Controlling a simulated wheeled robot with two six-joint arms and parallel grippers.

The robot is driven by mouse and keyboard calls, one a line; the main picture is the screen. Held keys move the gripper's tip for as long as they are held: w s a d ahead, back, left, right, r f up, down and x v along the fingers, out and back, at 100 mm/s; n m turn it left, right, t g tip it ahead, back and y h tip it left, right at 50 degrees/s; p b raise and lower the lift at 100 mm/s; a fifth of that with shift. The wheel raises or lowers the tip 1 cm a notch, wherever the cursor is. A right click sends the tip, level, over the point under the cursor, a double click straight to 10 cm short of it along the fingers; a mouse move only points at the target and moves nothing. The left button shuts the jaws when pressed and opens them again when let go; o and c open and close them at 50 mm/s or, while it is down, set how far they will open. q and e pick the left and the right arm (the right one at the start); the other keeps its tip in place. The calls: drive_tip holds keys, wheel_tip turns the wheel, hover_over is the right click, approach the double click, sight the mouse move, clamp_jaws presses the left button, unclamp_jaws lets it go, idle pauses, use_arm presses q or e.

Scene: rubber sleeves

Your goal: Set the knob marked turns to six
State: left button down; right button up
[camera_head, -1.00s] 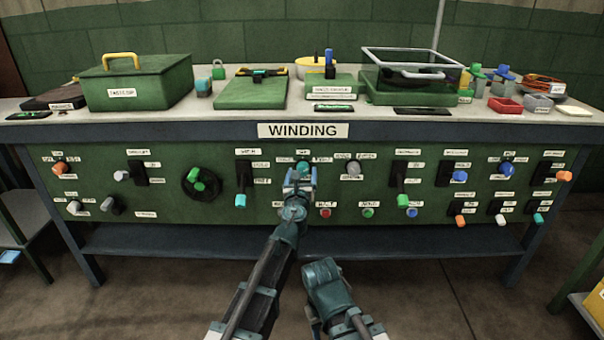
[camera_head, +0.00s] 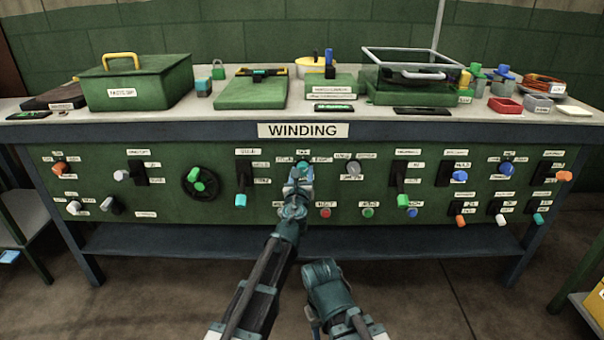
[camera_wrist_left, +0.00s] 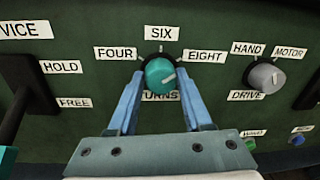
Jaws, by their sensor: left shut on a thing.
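The turns knob is a round teal knob (camera_wrist_left: 160,76) with a pale pointer line, on the green front panel. In the left wrist view, FOUR is at its left, SIX above, EIGHT at its right and TURNS below. The pointer line slants up and right, on the EIGHT side. My left gripper (camera_wrist_left: 161,88) has one blue finger on each side of the knob and is shut on it. In the head view the left gripper (camera_head: 299,175) covers much of the knob. My right arm is folded low at the centre; its fingers do not show.
A grey knob (camera_wrist_left: 265,75) marked HAND, MOTOR and DRIVE sits to the right. A black lever plate (camera_wrist_left: 28,85) marked HOLD and FREE is at the left. Green and blue buttons are lower right. The worktop above holds a green box (camera_head: 140,85) and other items.

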use_arm(q)
drive_tip(key=shift+f+n+t+y+b, duration=0.15)
drive_tip(key=shift+n+b, duration=0.3)
drive_tip(key=shift+n, duration=2.3)
drive_tip(key=shift+n+t+y+b, duration=0.2)
drive_tip(key=shift+n+b, duration=0.25)
drive_tip(key=shift+n, duration=2.3)
drive_tip(key=shift+a, duration=0.1)
drive_tip(key=shift+c, duration=1.6)
unclamp_jaws()
drive_tip(key=shift+s, duration=0.1)
drive_tip(key=s, duration=1.1)
drive_tip(key=shift+s+a+f+b, duration=0.25)
drive_tip(key=shift+s+f+b, duration=0.15)
drive_tip(key=shift+f, duration=0.05)
